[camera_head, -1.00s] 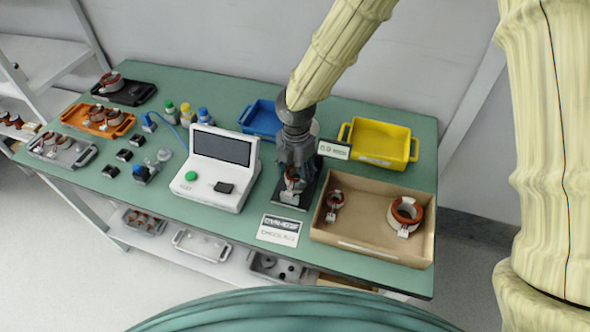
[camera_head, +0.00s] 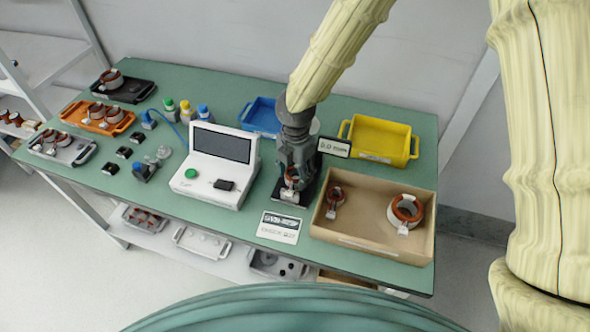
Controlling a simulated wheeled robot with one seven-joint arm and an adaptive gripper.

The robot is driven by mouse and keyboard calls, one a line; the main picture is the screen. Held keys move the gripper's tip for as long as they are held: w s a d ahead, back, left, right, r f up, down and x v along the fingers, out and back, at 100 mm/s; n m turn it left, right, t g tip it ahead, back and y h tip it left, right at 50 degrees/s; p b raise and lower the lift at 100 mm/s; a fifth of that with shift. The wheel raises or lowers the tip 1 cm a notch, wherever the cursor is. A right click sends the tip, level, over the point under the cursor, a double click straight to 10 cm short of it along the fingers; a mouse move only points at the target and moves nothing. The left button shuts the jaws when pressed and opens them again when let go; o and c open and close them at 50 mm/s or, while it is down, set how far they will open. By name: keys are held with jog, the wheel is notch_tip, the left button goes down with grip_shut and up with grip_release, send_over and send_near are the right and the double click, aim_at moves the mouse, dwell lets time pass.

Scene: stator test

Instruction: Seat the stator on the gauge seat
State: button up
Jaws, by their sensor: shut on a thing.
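My gripper (camera_head: 291,178) points straight down at the dark gauge stand, between the white tester and the cardboard box. It is shut on a stator (camera_head: 292,181), a small copper-brown ring with a white tag, partly hidden by the fingers. The stator is low over the dark base of the gauge seat (camera_head: 303,191). The gripper hides the seat's middle, so I cannot tell whether the stator touches it. The gauge's small display (camera_head: 334,147) stands right of my gripper and seems to read 0.0 mm.
The cardboard box (camera_head: 371,249) at right holds two stators. A yellow bin (camera_head: 413,150) and a blue bin (camera_head: 259,116) stand behind. The white tester (camera_head: 216,165) is close on the left. A printed card (camera_head: 279,227) lies in front. Trays with stators sit far left.

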dwell(0.3)
jog(key=o, duration=1.3)
jog(key=shift+o, duration=0.2)
jog(key=shift+f, duration=0.1)
notch_tip(320, 180, up, 12)
